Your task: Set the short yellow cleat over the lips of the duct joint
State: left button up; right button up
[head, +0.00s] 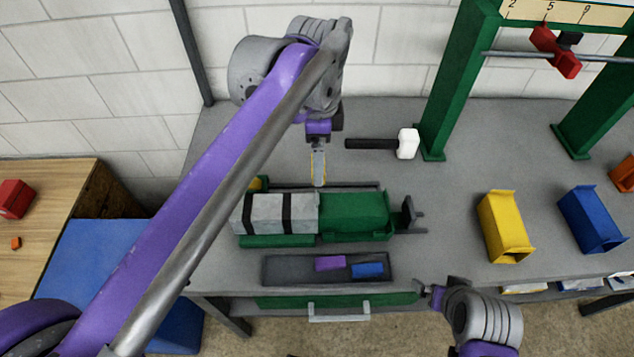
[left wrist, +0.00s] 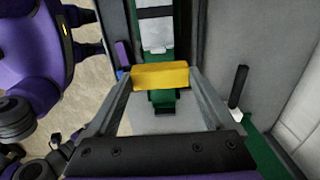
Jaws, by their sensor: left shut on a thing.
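The short yellow cleat (left wrist: 160,77) is held crosswise between the two fingers of my left gripper (left wrist: 163,84) in the left wrist view. In the head view my left gripper (head: 318,168) points down behind the duct, above the bench. Only a thin yellow edge of the cleat shows there. The grey duct (head: 258,213) with two black bands lies beside a green block (head: 354,215). A banded grey piece also shows at the top of the left wrist view (left wrist: 155,25). The joint lips cannot be made out clearly. My right gripper (head: 430,294) is by the bench's front edge, its fingers unclear.
A dark tray (head: 290,270) in front holds a purple piece (head: 330,263) and a blue piece (head: 367,270). A white-headed mallet (head: 408,143) lies behind. A yellow bin (head: 505,225), a blue bin (head: 592,218) and a green frame (head: 455,80) stand right.

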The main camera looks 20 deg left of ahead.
pick_arm(q)
jog(key=f, duration=0.5)
jog(key=shift+s, duration=0.3)
jog(key=shift+w+f, duration=0.1)
jog(key=shift+f, duration=2)
pick_arm(e)
jog(key=shift+s+f, duration=0.3)
pick_arm(q)
jog(key=shift+f, duration=0.1)
pick_arm(e)
jog(key=shift+f, duration=0.1)
